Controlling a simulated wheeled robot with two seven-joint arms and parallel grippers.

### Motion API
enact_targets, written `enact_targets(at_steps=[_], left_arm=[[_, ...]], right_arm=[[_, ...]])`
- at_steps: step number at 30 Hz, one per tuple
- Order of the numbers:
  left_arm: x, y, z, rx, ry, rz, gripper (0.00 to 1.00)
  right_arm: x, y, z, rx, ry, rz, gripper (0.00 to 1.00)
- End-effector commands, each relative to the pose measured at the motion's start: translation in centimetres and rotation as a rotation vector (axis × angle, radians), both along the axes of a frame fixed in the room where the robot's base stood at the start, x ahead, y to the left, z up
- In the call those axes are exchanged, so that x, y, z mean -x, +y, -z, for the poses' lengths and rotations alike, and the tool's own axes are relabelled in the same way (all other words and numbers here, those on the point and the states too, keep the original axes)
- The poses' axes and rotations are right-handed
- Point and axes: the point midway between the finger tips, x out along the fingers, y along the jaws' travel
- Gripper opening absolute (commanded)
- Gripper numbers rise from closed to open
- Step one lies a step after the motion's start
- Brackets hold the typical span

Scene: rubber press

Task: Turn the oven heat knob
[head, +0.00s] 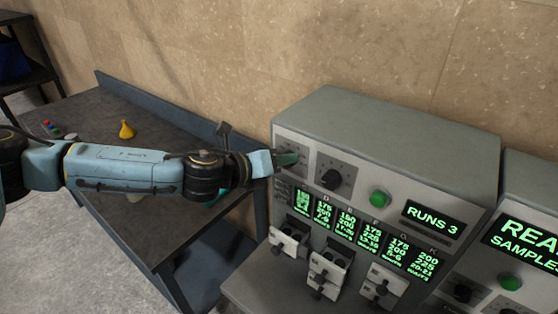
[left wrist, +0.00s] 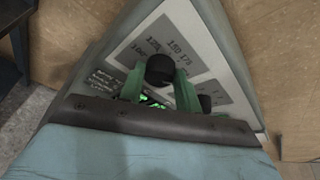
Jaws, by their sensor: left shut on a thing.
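The oven (head: 400,125) is a grey-green box with a front panel of knobs, a green button and lit green displays. Its leftmost knob is hidden behind my left gripper in the head view. In the left wrist view this black knob (left wrist: 160,69) sits on a dark dial plate with printed numbers. My left gripper (head: 287,159) reaches the panel from the left. Its green fingers (left wrist: 159,92) stand on either side of the knob and are shut on it. A second black knob (head: 331,178) is just right of it. My right gripper is not in view.
A dark table (head: 150,118) with a raised back edge stands left of the oven and holds a yellow object (head: 127,130). Below the displays are several small switch-like fixtures (head: 328,272). Another machine (head: 520,225) stands close on the right. A tiled wall is behind.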

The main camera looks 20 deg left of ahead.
Motion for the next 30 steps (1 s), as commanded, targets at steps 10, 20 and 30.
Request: enact_targets(at_steps=[10,20,30], left_arm=[[0.05,-0.04,0.12,-0.055,-0.016,-0.001,0.10],[0.06,-0.04,0.15,-0.056,-0.017,-0.001,0.10],[0.04,-0.07,0.06,-0.054,-0.018,0.000,0.55]], right_arm=[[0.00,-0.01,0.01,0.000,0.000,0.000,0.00],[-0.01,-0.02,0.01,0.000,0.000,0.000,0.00],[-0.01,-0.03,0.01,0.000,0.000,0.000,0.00]])
